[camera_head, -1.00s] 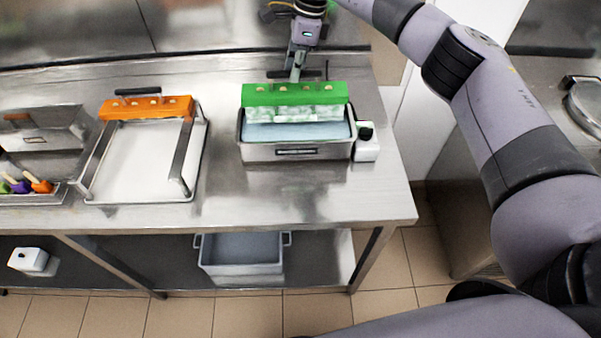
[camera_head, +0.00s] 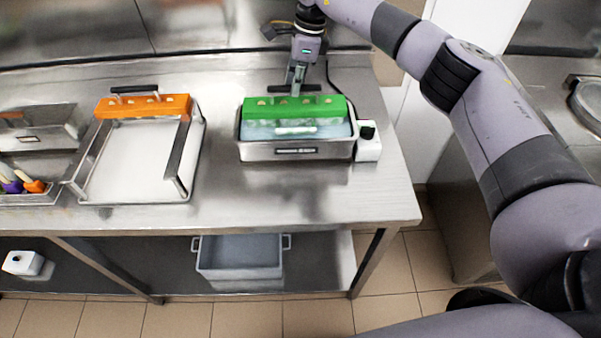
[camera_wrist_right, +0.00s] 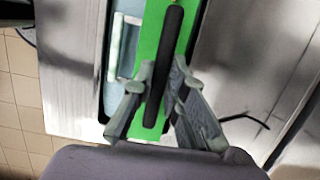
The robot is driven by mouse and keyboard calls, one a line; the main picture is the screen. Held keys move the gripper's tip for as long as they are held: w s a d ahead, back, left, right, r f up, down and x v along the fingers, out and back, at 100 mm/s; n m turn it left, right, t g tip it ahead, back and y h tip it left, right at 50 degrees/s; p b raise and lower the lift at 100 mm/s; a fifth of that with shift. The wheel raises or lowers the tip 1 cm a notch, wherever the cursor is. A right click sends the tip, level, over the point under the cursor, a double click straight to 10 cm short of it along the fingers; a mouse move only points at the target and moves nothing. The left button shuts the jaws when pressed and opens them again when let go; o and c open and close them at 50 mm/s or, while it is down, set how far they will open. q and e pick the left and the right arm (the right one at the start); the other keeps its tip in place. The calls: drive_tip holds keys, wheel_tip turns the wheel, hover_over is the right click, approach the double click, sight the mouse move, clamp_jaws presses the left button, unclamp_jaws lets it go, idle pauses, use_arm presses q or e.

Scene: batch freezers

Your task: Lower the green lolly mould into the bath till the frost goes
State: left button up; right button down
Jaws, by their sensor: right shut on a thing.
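The green lolly mould (camera_head: 300,107) is in the steel water bath (camera_head: 256,151) in the head view. Its green top stays above the rim and its lower part is down in the water (camera_head: 262,131). A pale, frosty patch shows on its front near the waterline. My right gripper (camera_head: 294,88) is behind and above the mould, shut on its black handle. In the right wrist view the dark handle (camera_wrist_right: 172,45) runs between the two fingers, over the green mould (camera_wrist_right: 151,40). My left gripper is not in view.
A white box with a black knob (camera_head: 367,146) stands against the bath's right side. Lollies (camera_head: 33,186) lie farther left. The counter (camera_head: 290,198) in front is clear.

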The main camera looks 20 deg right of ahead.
sight(295, 121)
drive_tip(key=shift+f+b, duration=0.9)
drive_tip(key=shift+f, duration=0.65)
idle(6.5)
